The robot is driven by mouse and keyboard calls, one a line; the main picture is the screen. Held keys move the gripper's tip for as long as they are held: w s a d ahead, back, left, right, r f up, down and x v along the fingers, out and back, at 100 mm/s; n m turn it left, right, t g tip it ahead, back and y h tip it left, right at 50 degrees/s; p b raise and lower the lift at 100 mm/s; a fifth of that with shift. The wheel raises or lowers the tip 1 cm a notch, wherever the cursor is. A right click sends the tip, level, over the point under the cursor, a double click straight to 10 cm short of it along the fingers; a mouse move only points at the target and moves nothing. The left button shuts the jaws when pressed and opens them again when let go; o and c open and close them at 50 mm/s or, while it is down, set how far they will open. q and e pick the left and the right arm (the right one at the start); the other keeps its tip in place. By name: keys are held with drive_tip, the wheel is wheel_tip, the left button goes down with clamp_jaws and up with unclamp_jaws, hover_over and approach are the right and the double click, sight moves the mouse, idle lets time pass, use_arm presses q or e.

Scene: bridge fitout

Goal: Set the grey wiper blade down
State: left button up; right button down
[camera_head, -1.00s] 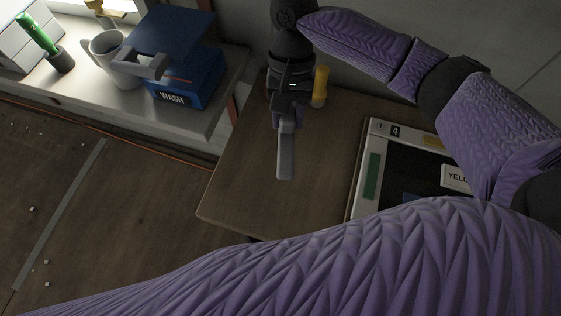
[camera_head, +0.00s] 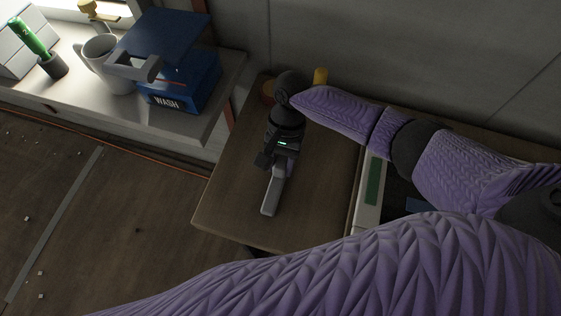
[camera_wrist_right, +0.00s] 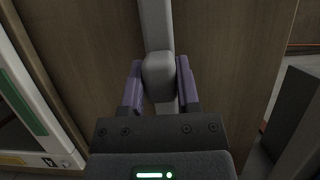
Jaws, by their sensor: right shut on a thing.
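The grey wiper blade (camera_head: 271,196) is a short, straight bar held over the wooden table top (camera_head: 230,200), pointing toward its front edge. My right gripper (camera_head: 279,168) is shut on it. In the right wrist view the blade (camera_wrist_right: 156,25) runs up between the two purple fingers of the gripper (camera_wrist_right: 158,85), with wood grain behind it. I cannot tell whether the blade touches the table. My left gripper is not in view.
A white-framed tray (camera_head: 368,205) with a green strip lies right of the blade, partly hidden by my arm. A shelf on the left holds a blue WASH box (camera_head: 185,88) and a mug (camera_head: 96,62). Bare table surrounds the blade.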

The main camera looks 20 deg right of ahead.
drive_tip(key=shift+f, duration=0.1)
drive_tip(key=shift+c, duration=1.6)
unclamp_jaws()
drive_tip(key=p+v, duration=0.3)
drive_tip(key=v, duration=0.9)
drive_tip(key=shift+a, duration=0.1)
